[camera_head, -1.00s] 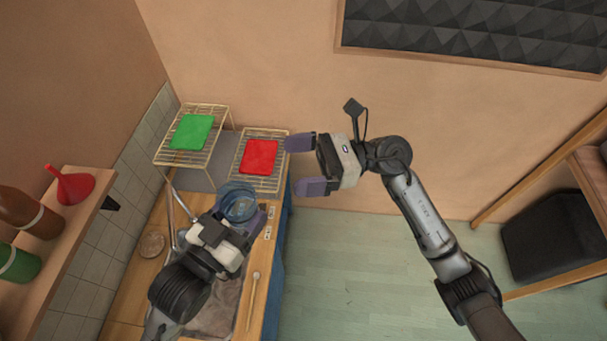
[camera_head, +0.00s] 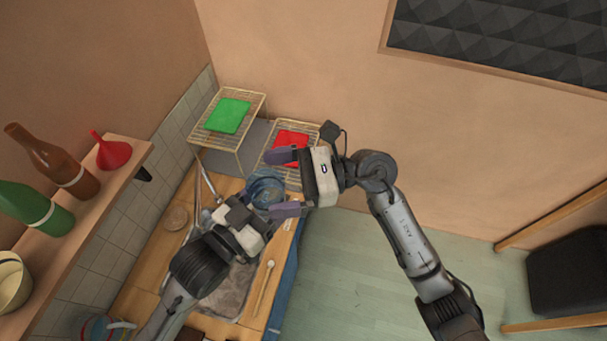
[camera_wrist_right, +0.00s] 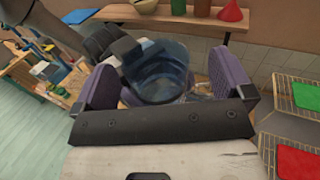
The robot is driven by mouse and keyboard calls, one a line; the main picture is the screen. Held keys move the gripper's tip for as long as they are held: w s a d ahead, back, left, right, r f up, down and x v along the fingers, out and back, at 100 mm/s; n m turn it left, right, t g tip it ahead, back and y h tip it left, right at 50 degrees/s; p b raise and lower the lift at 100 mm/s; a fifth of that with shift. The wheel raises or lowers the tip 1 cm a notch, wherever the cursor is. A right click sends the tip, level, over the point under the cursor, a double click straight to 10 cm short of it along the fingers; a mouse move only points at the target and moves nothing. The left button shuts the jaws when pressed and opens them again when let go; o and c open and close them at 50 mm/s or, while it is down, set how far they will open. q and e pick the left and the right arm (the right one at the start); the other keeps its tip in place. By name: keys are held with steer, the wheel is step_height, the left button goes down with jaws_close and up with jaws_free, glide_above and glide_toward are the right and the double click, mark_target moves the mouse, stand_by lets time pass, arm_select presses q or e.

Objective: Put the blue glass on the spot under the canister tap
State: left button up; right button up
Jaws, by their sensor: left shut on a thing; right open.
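The blue glass (camera_head: 265,187) is a see-through tumbler over the far end of the wooden counter. My left gripper (camera_head: 256,211) is shut on it. My right gripper (camera_head: 271,183) is open, its purple fingers pointing left towards the glass. In the right wrist view, the glass (camera_wrist_right: 160,78) shows between the spread right fingers (camera_wrist_right: 163,68); I cannot tell whether they touch it. I cannot make out the canister, its tap or the spot under it in these views.
Wire racks hold a green square (camera_head: 228,115) and a red square (camera_head: 291,140) at the counter's far end. A shelf at left carries a red funnel (camera_head: 113,152), a brown bottle (camera_head: 60,166) and a green bottle (camera_head: 36,208). A wooden stick (camera_head: 264,286) lies on the counter.

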steer(key=shift+s+a, duration=0.15)
steer(key=shift+a, duration=1.1)
arm_select(q)
steer(key=shift+d, duration=0.1)
arm_select(e)
steer(key=c, duration=1.1)
arm_select(q)
steer(key=o, duration=1.2)
arm_select(e)
steer(key=shift+c, duration=0.4)
